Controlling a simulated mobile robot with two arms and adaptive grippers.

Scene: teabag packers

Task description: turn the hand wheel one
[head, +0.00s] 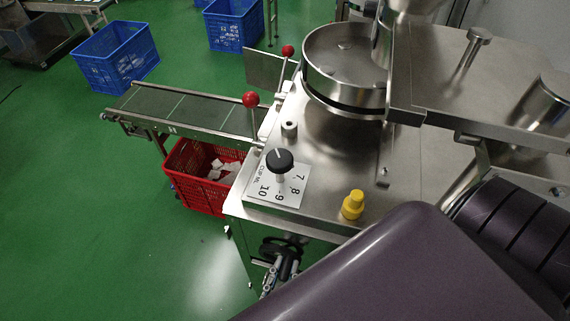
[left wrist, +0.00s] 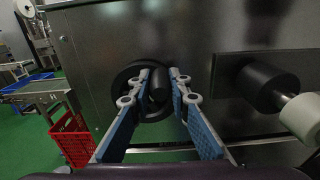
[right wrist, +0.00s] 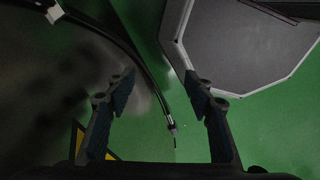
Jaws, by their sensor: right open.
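The hand wheel (left wrist: 133,77) is a black ring on the dark front panel of the machine in the left wrist view. A black grip (left wrist: 159,87) stands out from it towards the camera. My left gripper (left wrist: 160,75) has its two blue-padded fingers closed in on both sides of this grip. In the head view the hand wheel (head: 283,247) shows below the machine's top edge, with my left gripper (head: 278,268) at it. My right gripper (right wrist: 160,76) is open and empty over the green floor in the right wrist view, away from the wheel.
The machine top carries a black knob (head: 280,160) by a number plate, a yellow button (head: 353,205) and red-ball levers (head: 250,99). A red crate (head: 190,190) stands below the conveyor (head: 180,107). A black cylinder (left wrist: 262,86) sticks out right of the wheel.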

